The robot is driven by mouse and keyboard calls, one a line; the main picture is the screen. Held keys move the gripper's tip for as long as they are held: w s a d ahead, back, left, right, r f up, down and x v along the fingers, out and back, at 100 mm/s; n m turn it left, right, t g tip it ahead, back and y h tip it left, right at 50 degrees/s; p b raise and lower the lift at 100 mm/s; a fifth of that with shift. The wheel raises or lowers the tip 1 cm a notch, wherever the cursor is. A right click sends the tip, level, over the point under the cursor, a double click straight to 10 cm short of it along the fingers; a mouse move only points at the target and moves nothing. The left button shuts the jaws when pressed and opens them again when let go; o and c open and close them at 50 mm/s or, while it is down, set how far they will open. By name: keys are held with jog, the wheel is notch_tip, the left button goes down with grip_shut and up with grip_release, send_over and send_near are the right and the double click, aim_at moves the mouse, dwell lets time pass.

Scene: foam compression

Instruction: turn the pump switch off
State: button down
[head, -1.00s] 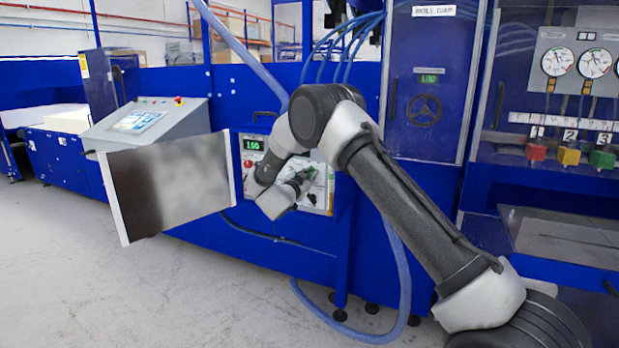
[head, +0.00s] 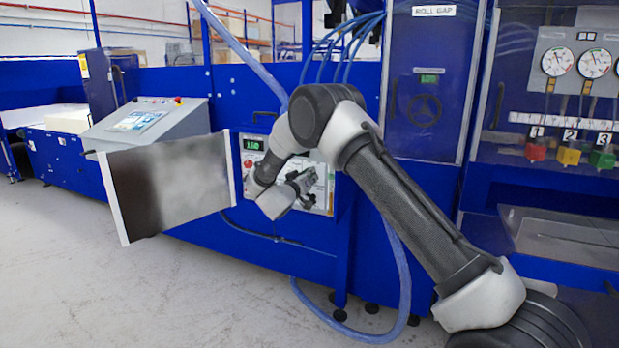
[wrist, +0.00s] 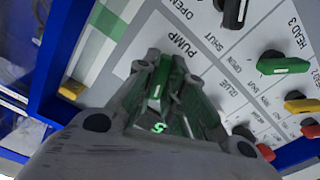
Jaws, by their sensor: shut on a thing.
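In the wrist view my gripper (wrist: 163,82) is shut on a narrow green handle, the pump switch (wrist: 161,92), beside the printed word PUMP. The fingers hide most of the switch and its base, so its exact position cannot be told. In the head view my gripper (head: 303,182) is at the white control panel (head: 321,196) inside the blue cabinet, and my arm covers much of that panel.
The cabinet's open door (head: 165,188) stands out to the left. In the wrist view a black handle (wrist: 235,12), a green handle (wrist: 283,65) and a yellow handle (wrist: 301,105) lie close by. A blue hose (head: 402,280) hangs below.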

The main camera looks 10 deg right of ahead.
jog(key=shift+n, duration=0.6)
jog(key=c, duration=1.5)
grip_release()
jog(key=v, duration=1.2)
